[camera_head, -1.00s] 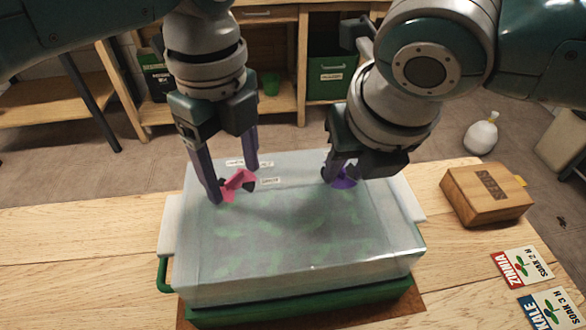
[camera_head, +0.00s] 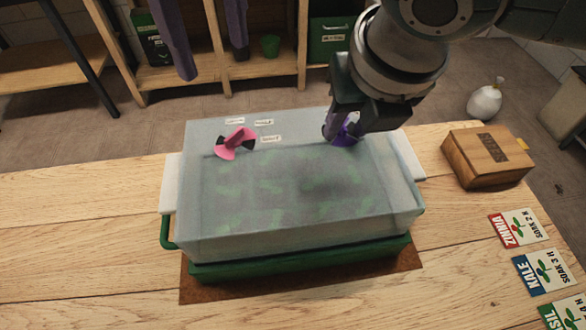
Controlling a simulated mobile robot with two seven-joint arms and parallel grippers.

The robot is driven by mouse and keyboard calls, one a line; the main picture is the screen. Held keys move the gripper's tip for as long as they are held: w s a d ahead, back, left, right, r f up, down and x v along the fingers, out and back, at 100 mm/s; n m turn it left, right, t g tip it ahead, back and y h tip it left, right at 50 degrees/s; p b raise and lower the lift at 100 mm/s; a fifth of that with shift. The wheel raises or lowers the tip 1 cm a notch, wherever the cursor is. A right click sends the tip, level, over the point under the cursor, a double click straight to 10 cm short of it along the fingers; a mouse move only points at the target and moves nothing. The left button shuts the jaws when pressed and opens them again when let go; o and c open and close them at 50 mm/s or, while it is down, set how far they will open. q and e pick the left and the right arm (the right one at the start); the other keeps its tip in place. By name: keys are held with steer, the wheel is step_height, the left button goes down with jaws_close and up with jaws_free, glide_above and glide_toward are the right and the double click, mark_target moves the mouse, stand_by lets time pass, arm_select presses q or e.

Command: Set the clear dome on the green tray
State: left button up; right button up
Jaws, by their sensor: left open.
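The clear dome (camera_head: 300,226) is a frosted see-through box lying over the green tray (camera_head: 300,262), whose front wall and left handle show below its rim. Green seedlings show faintly through it. Whether the rim touches the tray all round is hard to tell. A pink knob (camera_head: 226,152) and a purple knob (camera_head: 347,139) are on its top. My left gripper (camera_head: 214,68) is open and empty, above and behind the pink knob, clear of the dome. My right gripper (camera_head: 342,136) is down at the purple knob; its fingertips are mostly hidden.
The tray stands on a brown mat (camera_head: 205,290) on the wooden table (camera_head: 90,240). A wooden box (camera_head: 487,158) and seed cards (camera_head: 518,228) lie to the right. The table's left side is clear. Shelves (camera_head: 190,75) stand behind.

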steer(key=v, duration=1.1)
steer(key=shift+s+r, duration=0.2)
steer(key=shift+r, duration=0.15)
